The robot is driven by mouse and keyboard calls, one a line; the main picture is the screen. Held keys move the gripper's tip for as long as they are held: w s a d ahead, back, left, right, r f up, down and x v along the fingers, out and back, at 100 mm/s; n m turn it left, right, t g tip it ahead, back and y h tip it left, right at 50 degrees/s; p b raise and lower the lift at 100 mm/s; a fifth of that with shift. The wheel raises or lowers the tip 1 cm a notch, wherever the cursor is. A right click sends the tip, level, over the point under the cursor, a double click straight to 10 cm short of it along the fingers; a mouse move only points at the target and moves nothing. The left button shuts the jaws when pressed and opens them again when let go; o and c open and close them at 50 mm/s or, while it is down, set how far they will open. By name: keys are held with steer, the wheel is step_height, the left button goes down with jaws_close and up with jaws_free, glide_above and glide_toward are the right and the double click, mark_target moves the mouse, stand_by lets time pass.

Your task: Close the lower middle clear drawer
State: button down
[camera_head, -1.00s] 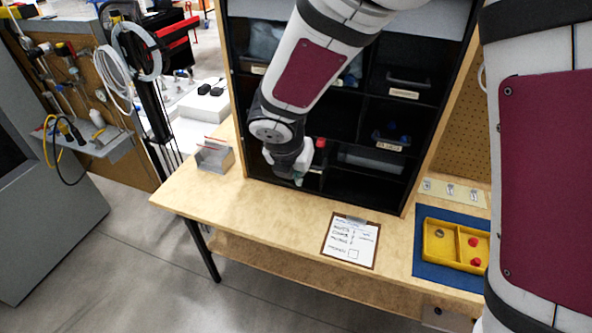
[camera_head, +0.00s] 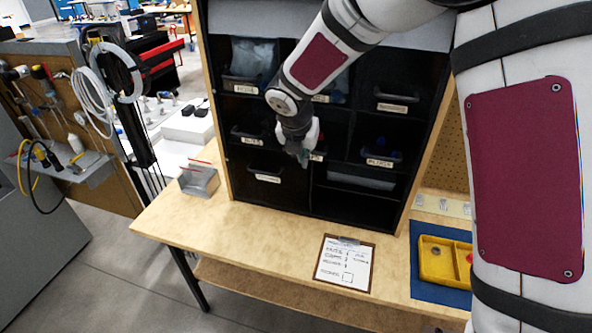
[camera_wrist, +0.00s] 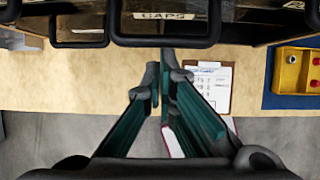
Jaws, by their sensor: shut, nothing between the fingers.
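The black cabinet (camera_head: 300,196) stands on the wooden bench and holds small labelled drawers in a grid. The lower middle drawer is mostly hidden behind my gripper in the head view; part of its white label (camera_head: 316,156) shows. In the wrist view, a drawer front labelled CAPS (camera_wrist: 165,36) with a dark handle bar spans the top middle. I cannot tell how far it stands out. My gripper (camera_head: 304,164) is shut and empty in front of the middle column. In the wrist view its fingertips (camera_wrist: 166,62) meet just below that handle bar; contact is unclear.
A lower right drawer (camera_head: 380,162) with blue items sits beside, and a lower left drawer (camera_head: 252,140) on the other side. A clipboard (camera_head: 345,264) and a yellow tray (camera_head: 436,262) on a blue mat lie on the bench. A grey metal bin (camera_head: 199,181) stands at its left.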

steer(key=shift+w+d+b, duration=0.15)
steer(key=shift+w+d, duration=0.1)
steer(key=shift+w, duration=0.45)
steer(key=shift+w+d+b, duration=0.15)
steer(key=shift+w+d, duration=0.1)
steer(key=shift+w, duration=0.4)
steer(key=shift+r, duration=0.1)
